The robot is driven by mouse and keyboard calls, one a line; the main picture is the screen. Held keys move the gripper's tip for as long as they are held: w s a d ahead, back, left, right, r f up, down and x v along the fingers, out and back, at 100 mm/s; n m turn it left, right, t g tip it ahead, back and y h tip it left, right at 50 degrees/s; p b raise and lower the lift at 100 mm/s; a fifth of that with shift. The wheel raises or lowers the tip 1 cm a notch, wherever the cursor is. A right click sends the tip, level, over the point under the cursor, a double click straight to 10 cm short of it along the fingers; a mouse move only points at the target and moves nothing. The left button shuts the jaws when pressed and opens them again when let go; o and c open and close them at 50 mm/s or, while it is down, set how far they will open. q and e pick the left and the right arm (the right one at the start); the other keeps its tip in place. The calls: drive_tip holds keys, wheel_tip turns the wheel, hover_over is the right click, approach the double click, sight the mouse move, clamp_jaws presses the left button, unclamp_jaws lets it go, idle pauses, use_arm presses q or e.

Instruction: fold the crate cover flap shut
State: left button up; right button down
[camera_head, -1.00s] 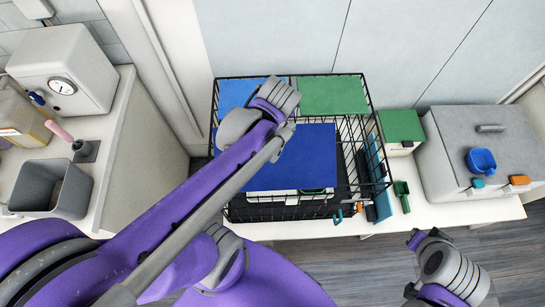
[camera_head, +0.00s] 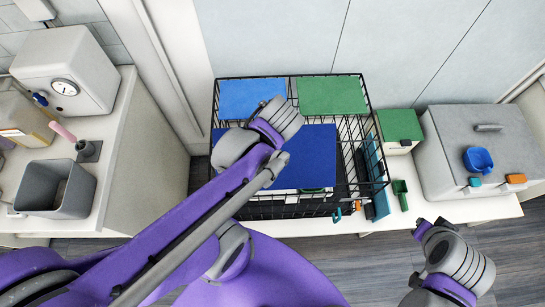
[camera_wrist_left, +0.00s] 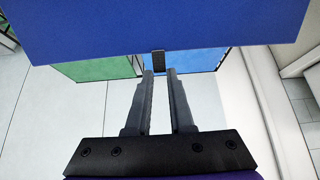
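The black wire crate (camera_head: 376,150) stands on the white counter. A dark blue panel (camera_head: 312,150), which looks like the cover flap, lies over its front middle part. In the left wrist view the dark blue panel (camera_wrist_left: 160,25) spans the top, with a small black tab (camera_wrist_left: 158,62) at its edge. My left gripper (camera_wrist_left: 160,73) has its fingers apart, with the tab just at or beyond the tips; I cannot tell whether they touch. In the head view my left wrist covers the panel's left part and hides the fingers.
A light blue panel (camera_head: 253,98) and a green panel (camera_head: 333,95) lie at the crate's back. A green-lidded box (camera_head: 400,130), a green scoop (camera_head: 400,194) and a grey bin with a blue cup (camera_head: 480,160) stand to the right. A grey tub (camera_head: 55,188) is left.

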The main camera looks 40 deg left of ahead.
use_arm(q)
drive_tip(key=shift+s+d+r+t+y, duration=0.3)
drive_tip(key=shift+s+d+r, duration=0.2)
drive_tip(key=shift+s, duration=0.1)
use_arm(e)
drive_tip(key=shift+s+f, duration=0.1)
use_arm(q)
drive_tip(key=shift+s+d+r+t+y, duration=0.5)
drive_tip(key=shift+s+d+r+t, duration=0.2)
drive_tip(key=shift+s+d+r, duration=0.25)
drive_tip(key=shift+s+r, duration=0.15)
drive_tip(key=shift+s, duration=0.1)
use_arm(e)
drive_tip(key=shift+s+f, duration=0.25)
